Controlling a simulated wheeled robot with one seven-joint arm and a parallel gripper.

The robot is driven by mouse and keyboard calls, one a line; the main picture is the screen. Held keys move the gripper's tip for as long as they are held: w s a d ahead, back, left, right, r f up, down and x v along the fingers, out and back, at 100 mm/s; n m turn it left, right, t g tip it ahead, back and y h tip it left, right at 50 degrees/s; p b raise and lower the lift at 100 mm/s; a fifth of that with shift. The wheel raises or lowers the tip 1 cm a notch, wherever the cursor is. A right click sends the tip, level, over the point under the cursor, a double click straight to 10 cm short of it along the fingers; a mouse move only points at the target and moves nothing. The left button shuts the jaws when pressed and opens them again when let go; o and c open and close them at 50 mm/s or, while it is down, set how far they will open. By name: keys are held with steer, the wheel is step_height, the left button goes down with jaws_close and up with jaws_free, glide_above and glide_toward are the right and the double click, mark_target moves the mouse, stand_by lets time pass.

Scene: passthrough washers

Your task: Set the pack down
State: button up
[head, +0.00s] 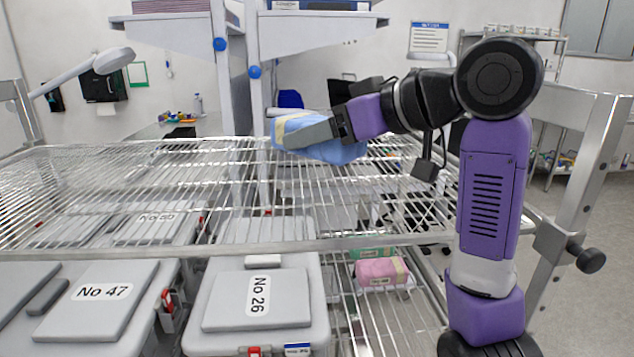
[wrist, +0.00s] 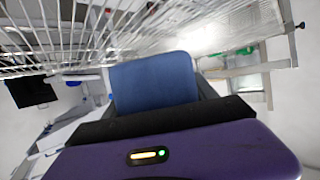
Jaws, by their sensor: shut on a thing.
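The pack is a blue wrapped bundle (head: 345,152) with a pale yellow band, seen in the head view at the far middle of the upper wire shelf. My gripper (head: 308,134) is shut on the blue pack, with a grey finger along its near side. Whether the pack touches the wires or hangs just above them I cannot tell. In the wrist view the pack (wrist: 153,82) fills the space between the fingers, and the fingertips are hidden.
The upper wire shelf (head: 130,178) is mostly bare. Below it are grey lidded cases, No 47 (head: 100,293) and No 26 (head: 258,295), and a pink pack (head: 380,272) beside a green one (head: 372,252). A steel frame post (head: 585,170) stands at right.

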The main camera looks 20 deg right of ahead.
mark_target(321, 202)
step_height(321, 202, down, 8)
steer(key=shift+f, duration=0.1)
stand_by(0.4)
steer(key=o, duration=1.8)
steer(key=shift+f, duration=0.1)
steer(key=shift+o, duration=0.2)
steer(key=shift+s+d+r, duration=0.15)
steer(key=shift+s+r, duration=0.05)
steer(key=v, duration=1.1)
steer(key=shift+s+d+b, duration=0.15)
steer(key=shift+s+b, duration=0.1)
steer(key=shift+b, duration=0.05)
